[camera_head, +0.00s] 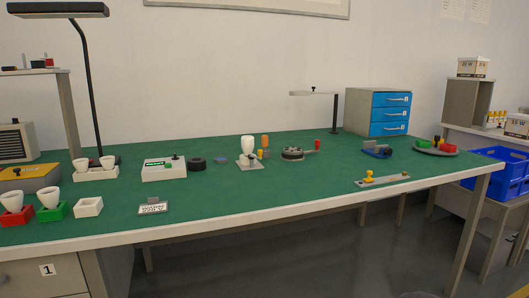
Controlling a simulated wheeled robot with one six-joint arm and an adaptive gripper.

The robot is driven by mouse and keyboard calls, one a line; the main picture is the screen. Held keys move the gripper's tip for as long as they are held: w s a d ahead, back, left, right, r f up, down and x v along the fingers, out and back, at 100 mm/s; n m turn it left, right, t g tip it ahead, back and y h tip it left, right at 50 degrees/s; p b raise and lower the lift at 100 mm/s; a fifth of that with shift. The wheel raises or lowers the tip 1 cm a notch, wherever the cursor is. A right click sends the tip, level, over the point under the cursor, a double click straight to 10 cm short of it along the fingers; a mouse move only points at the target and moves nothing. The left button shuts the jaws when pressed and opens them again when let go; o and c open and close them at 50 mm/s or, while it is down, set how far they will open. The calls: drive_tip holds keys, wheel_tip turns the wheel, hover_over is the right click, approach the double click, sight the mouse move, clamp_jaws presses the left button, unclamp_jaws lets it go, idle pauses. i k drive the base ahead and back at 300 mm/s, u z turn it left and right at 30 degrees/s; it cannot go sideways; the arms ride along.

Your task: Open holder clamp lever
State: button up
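My gripper is not in view. I cannot tell for sure which fixture is the holder. A grey fixture (249,161) stands mid-table with a white bulb (248,145) upright on it and an orange upright part (265,142) beside it. To its right sits a dark round fixture (292,154) with an arm ending in a red knob (317,144). A grey bar (390,181) with a yellow knob (370,178) lies near the front edge. A blue and grey clamp-like piece (377,149) lies behind the bar. Lever positions are too small to tell.
The green tabletop (230,205) is clear in the front middle. A black lamp (90,85), white bulbs in red and green trays (52,210), and a white switch box (163,170) stand left. Blue drawers (390,114) and a grey stand (335,112) are at the back right.

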sight(251, 158)
drive_tip(key=z, duration=1.7)
drive_tip(key=i, duration=1.45)
drive_tip(key=u, duration=2.55)
